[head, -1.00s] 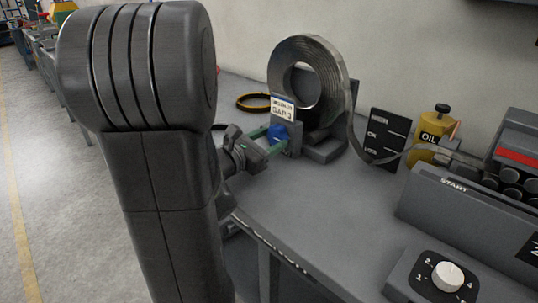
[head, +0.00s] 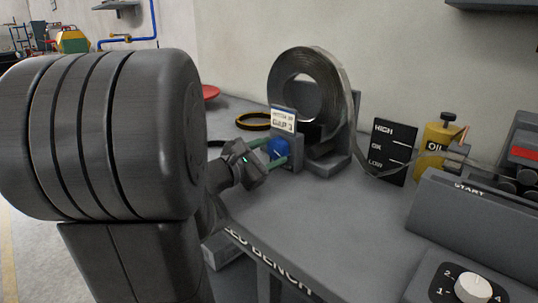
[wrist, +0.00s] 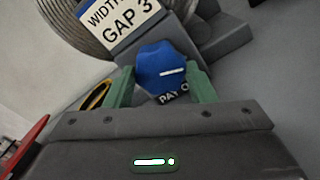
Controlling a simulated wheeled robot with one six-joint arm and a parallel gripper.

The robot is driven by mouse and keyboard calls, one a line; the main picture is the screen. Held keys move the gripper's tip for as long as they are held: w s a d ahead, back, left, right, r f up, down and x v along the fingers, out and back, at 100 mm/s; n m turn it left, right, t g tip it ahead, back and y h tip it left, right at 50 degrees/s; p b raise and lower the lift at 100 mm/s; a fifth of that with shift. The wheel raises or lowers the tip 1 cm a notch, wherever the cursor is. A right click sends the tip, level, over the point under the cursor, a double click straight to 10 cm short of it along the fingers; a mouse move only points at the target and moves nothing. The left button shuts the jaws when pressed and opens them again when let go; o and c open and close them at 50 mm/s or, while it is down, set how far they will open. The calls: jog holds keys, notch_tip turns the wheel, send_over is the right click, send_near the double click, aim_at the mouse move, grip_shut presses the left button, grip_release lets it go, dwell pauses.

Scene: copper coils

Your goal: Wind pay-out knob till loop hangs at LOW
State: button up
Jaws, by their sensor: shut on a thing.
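The blue pay-out knob (head: 279,147) is on the coil stand's front block, under a "GAP 3" card (head: 283,120). My gripper (wrist: 164,80) is shut on it, one green finger on each side; the knob's white mark (wrist: 173,72) lies nearly level in the wrist view. The metal coil (head: 298,82) stands upright behind. Its strip (head: 378,177) sags in a loop before the black HIGH/OK/LOW board (head: 398,140). The loop's bottom shows near the board's lower edge, slightly below the LOW label; the viewing angle makes its exact level hard to judge.
A yellow oil can (head: 436,140) stands right of the board. A grey START console (head: 470,205) and a white numbered dial (head: 473,288) are at the right. A yellow-black ring (head: 253,121) lies left of the coil. The middle bench top (head: 345,220) is clear.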

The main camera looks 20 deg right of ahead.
jog(key=o, duration=1)
jog(key=shift+a, duration=0.1)
jog(key=p+v, duration=0.2)
jog(key=v, duration=1.1)
jog(key=shift+s+a, duration=0.1)
jog(key=shift+a, duration=0.2)
jog(key=shift+d, duration=0.15)
jog(key=shift+b+x, duration=0.95)
jog(key=shift+x, duration=5.5)
